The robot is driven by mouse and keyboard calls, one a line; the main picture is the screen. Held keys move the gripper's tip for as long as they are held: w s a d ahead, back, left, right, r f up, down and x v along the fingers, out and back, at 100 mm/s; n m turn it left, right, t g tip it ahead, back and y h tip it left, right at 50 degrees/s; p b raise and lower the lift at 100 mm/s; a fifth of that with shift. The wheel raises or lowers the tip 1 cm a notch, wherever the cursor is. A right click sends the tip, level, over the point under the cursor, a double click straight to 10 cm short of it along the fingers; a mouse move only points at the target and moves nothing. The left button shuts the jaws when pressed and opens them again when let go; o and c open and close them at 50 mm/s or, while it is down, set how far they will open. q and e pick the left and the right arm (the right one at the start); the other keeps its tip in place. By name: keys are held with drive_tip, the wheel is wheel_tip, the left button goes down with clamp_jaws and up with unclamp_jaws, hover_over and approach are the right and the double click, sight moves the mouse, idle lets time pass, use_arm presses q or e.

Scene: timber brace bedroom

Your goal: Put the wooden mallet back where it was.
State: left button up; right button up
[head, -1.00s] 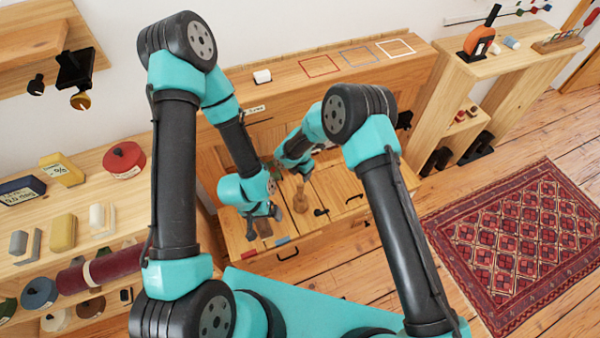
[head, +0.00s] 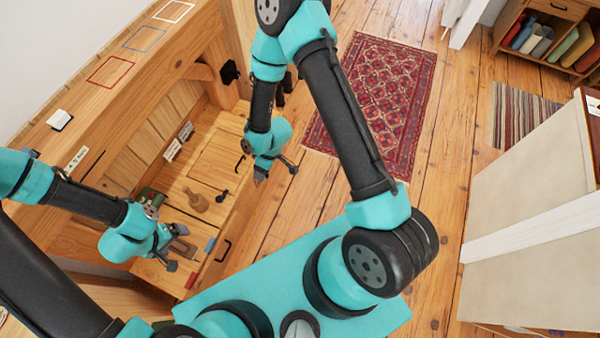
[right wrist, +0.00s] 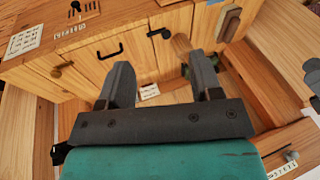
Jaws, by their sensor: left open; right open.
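A pale wooden piece with a rounded head and a narrow handle (head: 197,200), apparently the mallet, is on the wooden cabinet's top (head: 185,183), beside a small black handle (head: 222,196). A round wooden end that may be the same piece shows in the right wrist view (right wrist: 181,43). My left gripper (head: 176,247) is open at the near end of the top, next to a brown wooden block (head: 184,246). My right gripper (head: 276,172) is open and empty, out past the cabinet's front edge, apart from the mallet. Its fingers also show in the right wrist view (right wrist: 161,80).
A raised back ledge carries red (head: 110,71), blue (head: 145,39) and white (head: 173,11) outlined squares and a white roll (head: 60,119). The floor around the patterned rug (head: 375,100) is clear.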

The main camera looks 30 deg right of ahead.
drive_tip(key=s+d+r+m+t, duration=0.1)
drive_tip(key=s+d+r+m, duration=0.2)
drive_tip(key=s+d+m, duration=0.6)
drive_tip(key=shift+s+d+m, duration=0.25)
drive_tip(key=shift+d+m, duration=0.25)
